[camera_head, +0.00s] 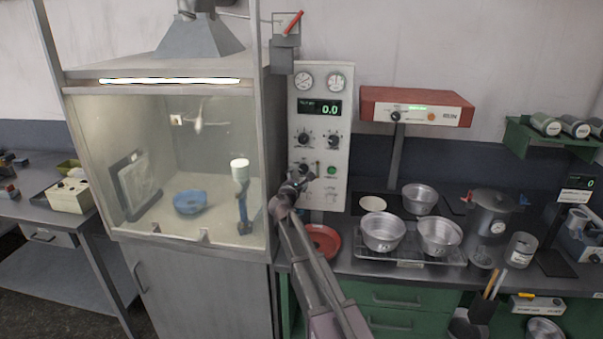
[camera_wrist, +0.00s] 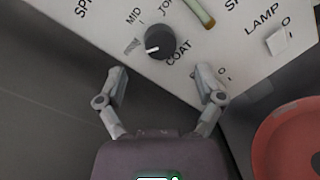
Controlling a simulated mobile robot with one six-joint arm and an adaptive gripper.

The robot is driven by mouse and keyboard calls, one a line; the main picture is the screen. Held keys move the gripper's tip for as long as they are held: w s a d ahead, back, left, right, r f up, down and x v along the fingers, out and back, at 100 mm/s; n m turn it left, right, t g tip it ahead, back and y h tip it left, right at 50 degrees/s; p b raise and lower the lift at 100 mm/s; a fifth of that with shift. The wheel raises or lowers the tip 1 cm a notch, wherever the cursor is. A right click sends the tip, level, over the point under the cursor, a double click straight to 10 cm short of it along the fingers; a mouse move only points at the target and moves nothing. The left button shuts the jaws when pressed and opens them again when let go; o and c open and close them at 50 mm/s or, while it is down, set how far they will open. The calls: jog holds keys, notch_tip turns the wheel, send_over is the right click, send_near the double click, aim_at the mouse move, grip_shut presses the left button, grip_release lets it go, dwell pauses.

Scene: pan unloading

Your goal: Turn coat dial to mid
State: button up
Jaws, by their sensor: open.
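The coat dial (camera_wrist: 162,41) is a round black knob with a white pointer line, on a pale panel (camera_wrist: 110,35) in the wrist view. Its pointer faces lower left, towards a blurred mark, and not towards the MID label at upper left. The word COAT is printed beside the dial. My gripper (camera_wrist: 162,76) is open, its two fingers apart below the dial in the picture, with nothing between them. In the head view my gripper (camera_head: 291,187) is at the lower left of the control panel (camera_head: 340,192) and hides part of it, so the coat dial is not clear there.
A lamp switch (camera_wrist: 278,41) and a yellow-green lever (camera_wrist: 202,12) are near the dial. A red dish (camera_head: 322,241) lies below the panel. A glass-fronted booth (camera_head: 125,170) stands left; metal pans (camera_head: 383,231) stand on the counter at right.

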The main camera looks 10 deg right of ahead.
aim_at(302, 171)
jog(key=shift+x, duration=2.35)
jog(key=c, duration=1.2)
